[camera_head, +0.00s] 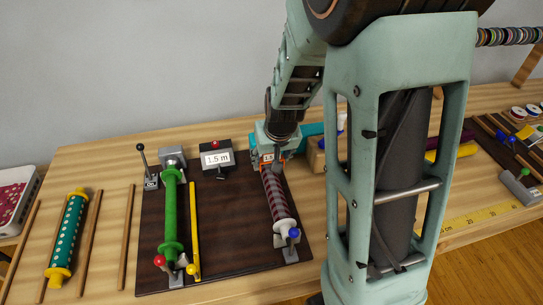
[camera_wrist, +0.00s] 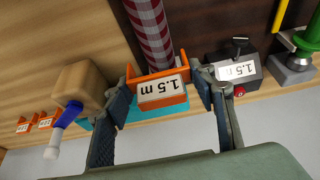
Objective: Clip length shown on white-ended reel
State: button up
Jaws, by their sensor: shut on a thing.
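The white-ended reel (camera_head: 284,226) carries red-and-grey patterned cloth and lies on the right of the dark board. Its cloth also shows in the wrist view (camera_wrist: 150,30). My gripper (camera_head: 268,153) is at the reel's far end. In the wrist view my gripper (camera_wrist: 166,80) has its fingers on either side of an orange clip (camera_wrist: 178,98) labelled 1.5 m. The clip is at the cloth roll; I cannot tell whether it is seated on it.
A green reel (camera_head: 170,212) and a yellow bar (camera_head: 194,230) lie on the board (camera_head: 225,265). A teal dotted reel (camera_head: 68,238) lies left. My arm hides the table's middle right.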

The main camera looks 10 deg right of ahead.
aim_at(271, 175)
jog(key=shift+f+b, duration=2.65)
jog(key=shift+f, duration=0.8)
jog(key=o, duration=0.9)
jog(key=shift+o, duration=0.2)
jog(key=shift+r, duration=0.15)
jog(key=shift+v, duration=3.7)
